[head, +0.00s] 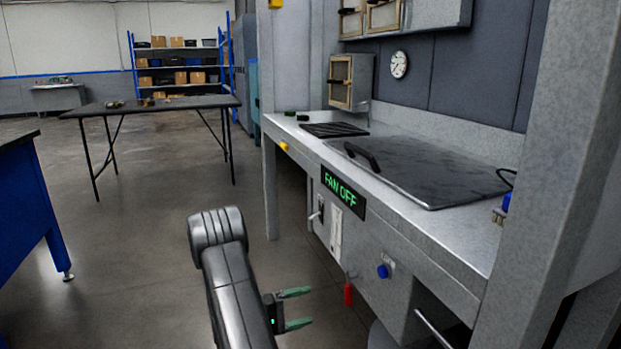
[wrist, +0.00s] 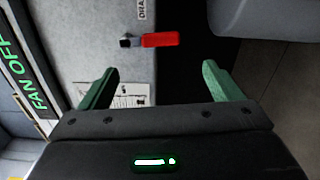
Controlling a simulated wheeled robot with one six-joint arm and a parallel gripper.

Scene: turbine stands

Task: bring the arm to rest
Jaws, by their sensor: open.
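My gripper (head: 297,308) is at the end of my black arm, in the lower middle of the head view, in front of the grey bench. Its two green fingers are apart with nothing between them. In the wrist view the open gripper (wrist: 158,85) faces the bench front, where a red handle (wrist: 160,40) shows beyond the fingers. The fingers appear apart from the handle. The same red handle (head: 348,294) hangs low on the bench front in the head view.
A black folding table (head: 160,106) stands further back. A blue bench (head: 28,200) is at left. Open floor (head: 140,240) lies between.

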